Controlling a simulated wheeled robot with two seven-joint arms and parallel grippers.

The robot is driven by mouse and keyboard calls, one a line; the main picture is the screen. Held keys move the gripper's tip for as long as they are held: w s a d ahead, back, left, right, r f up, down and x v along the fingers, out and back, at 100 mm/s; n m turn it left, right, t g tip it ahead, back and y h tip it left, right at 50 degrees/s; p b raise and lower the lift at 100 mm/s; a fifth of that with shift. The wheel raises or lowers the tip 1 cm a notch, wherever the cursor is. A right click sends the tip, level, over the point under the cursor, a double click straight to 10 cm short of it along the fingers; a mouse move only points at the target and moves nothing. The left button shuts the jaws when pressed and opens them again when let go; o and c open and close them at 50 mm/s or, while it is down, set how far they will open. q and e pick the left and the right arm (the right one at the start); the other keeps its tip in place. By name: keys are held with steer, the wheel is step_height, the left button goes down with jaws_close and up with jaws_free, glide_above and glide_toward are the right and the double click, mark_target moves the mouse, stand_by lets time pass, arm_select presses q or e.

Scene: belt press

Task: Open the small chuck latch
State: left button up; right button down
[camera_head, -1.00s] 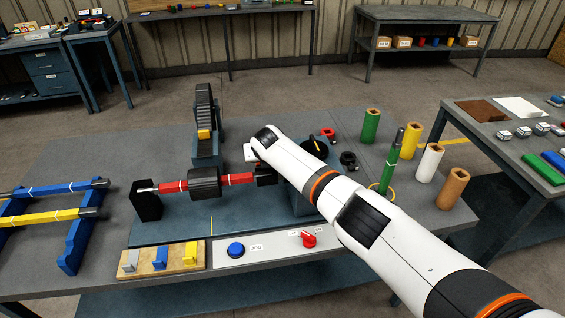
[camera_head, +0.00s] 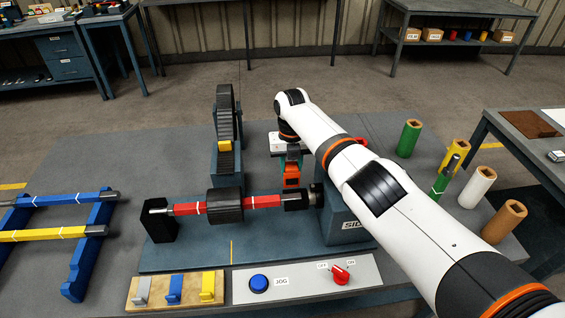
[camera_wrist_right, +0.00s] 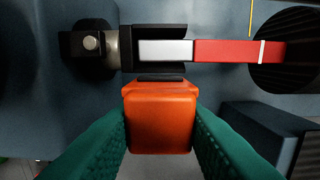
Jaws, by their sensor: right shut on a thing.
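The small chuck (camera_head: 296,201) is a dark clamp at the right end of the red shaft (camera_head: 263,202). In the right wrist view the chuck (camera_wrist_right: 158,66) sits around the pale shaft end, with an orange block-shaped latch handle (camera_wrist_right: 161,116) next to it. The latch handle also shows in the head view (camera_head: 291,181), just behind the chuck. My right gripper (camera_wrist_right: 161,128) has its green fingers on both sides of the orange handle and is shut on it. In the head view the right gripper (camera_head: 292,172) points down, its fingers partly hidden. My left gripper is out of view.
The shaft carries a black roller (camera_head: 225,206) and rests in a black support (camera_head: 159,220). A toothed belt wheel (camera_head: 226,115) stands behind. In front are a blue jog button (camera_head: 259,283) and red switch (camera_head: 341,275). Coloured tubes (camera_head: 477,187) stand at right.

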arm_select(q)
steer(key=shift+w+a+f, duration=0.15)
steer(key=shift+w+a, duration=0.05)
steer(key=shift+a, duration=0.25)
arm_select(e)
steer(key=shift+w, duration=0.15)
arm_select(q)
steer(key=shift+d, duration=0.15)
arm_select(e)
steer(key=shift+g, duration=0.3)
steer(key=c, duration=1)
jaws_free()
arm_select(q)
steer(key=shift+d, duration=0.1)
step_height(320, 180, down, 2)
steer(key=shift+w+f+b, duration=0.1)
steer(key=shift+b, duration=1.1)
arm_select(e)
step_height(320, 180, up, 12)
steer(key=shift+w, duration=0.4)
steer(key=shift+f, duration=0.1)
